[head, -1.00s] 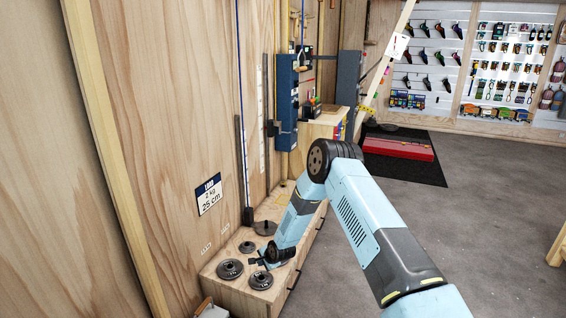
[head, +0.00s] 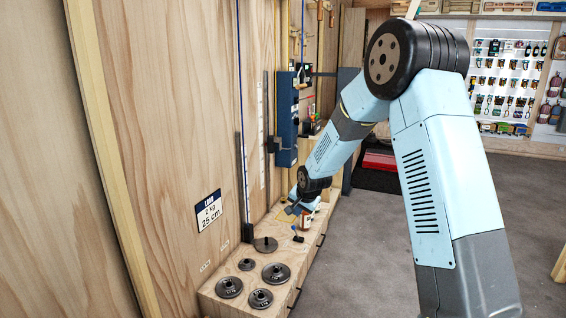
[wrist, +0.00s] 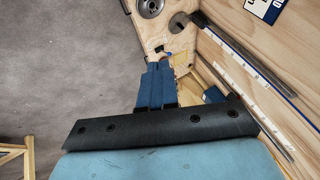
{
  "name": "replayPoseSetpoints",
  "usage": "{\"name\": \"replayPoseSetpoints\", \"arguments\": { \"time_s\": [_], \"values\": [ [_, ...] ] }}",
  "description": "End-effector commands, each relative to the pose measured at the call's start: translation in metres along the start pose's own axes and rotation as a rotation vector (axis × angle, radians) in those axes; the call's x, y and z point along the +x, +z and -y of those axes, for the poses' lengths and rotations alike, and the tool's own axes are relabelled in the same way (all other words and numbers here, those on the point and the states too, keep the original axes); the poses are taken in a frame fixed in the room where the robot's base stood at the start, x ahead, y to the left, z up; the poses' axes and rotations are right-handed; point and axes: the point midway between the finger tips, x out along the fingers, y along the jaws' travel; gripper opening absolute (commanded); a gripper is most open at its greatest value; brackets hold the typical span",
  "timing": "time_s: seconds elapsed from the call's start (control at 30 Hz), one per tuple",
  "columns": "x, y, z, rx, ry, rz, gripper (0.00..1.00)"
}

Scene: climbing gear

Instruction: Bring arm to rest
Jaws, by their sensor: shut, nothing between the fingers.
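My arm reaches from the lower right of the head view, bent high at its elbow. My gripper (head: 288,211) is beyond the weight plates, above the far part of the wooden bench (head: 215,295), and partly hidden by my own wrist. In the wrist view its two blue fingers (wrist: 160,64) lie together with nothing between them. Whether the tips touch anything is hard to tell.
Several dark weight plates (head: 276,272) lie on the bench's near part. A wooden wall with a load sign (head: 209,211) bounds the left. Grey floor (head: 350,260) is open at right.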

Motion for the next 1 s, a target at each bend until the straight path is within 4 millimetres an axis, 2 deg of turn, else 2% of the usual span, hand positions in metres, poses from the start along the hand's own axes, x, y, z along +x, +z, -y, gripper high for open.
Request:
{"name": "replayPoseSetpoints", "arguments": {
  "time_s": [0.03,0.1,0.47,0.77,1.0],
  "values": [
    [-0.021,-0.006,-0.002,-0.016,0.007,-0.011,0.00],
    [-0.047,-0.010,-0.008,-0.042,0.021,-0.019,0.00],
    [-0.171,-0.013,-0.041,-0.167,0.090,-0.045,0.00],
    [-0.265,0.006,-0.076,-0.259,0.137,-0.053,0.00],
    [-0.331,0.033,-0.109,-0.325,0.167,-0.049,0.00]
  ]
}}
